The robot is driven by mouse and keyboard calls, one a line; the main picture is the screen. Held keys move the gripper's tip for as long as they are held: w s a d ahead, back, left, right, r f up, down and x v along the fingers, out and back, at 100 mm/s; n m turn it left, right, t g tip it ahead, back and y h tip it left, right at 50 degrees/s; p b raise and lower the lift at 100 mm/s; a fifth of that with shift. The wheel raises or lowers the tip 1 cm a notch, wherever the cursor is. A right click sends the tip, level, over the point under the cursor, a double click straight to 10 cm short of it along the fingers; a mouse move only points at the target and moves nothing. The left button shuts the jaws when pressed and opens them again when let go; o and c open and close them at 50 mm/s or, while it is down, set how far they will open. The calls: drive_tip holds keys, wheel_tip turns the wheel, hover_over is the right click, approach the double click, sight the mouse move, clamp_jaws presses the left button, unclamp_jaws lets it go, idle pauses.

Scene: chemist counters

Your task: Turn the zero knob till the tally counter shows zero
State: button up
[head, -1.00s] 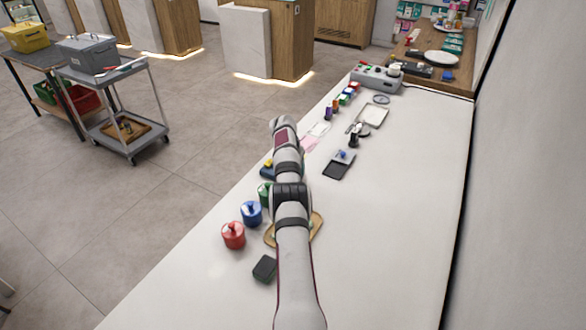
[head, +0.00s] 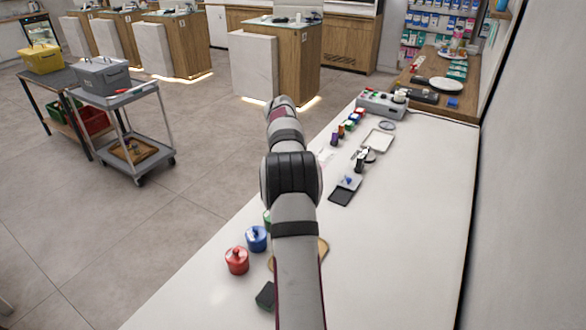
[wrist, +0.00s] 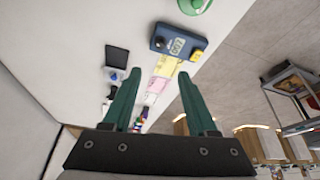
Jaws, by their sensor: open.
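The tally counter (wrist: 170,40) is a dark blue box with a small grey display (wrist: 177,46); its digits are too small to read. A yellow knob (wrist: 196,55) sits at its right end in the wrist view. My gripper (wrist: 161,76) has two green fingers, spread apart with nothing between them. The counter lies beyond the fingertips, apart from them. In the head view my arm hides the counter, and my gripper's fingers cannot be made out.
A green lidded pot (wrist: 194,5) is beside the counter. Blue (head: 256,239) and red (head: 237,261) pots stand near the counter top's left edge. Pink and yellow sheets (wrist: 160,75) and a black tray (wrist: 117,56) lie nearby. The right side of the white counter top (head: 410,220) is clear.

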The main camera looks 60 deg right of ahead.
drive_tip(key=d+f+n, duration=0.1)
drive_tip(key=d+f, duration=0.1)
drive_tip(key=f, duration=0.3)
drive_tip(key=d+f+n+t, duration=0.1)
drive_tip(key=d+f+n, duration=0.1)
drive_tip(key=f, duration=0.2)
drive_tip(key=w+d+f+n, duration=0.1)
drive_tip(key=d+f, duration=0.1)
drive_tip(key=f, duration=0.3)
drive_tip(key=shift+f+t+y, duration=0.3)
clamp_jaws()
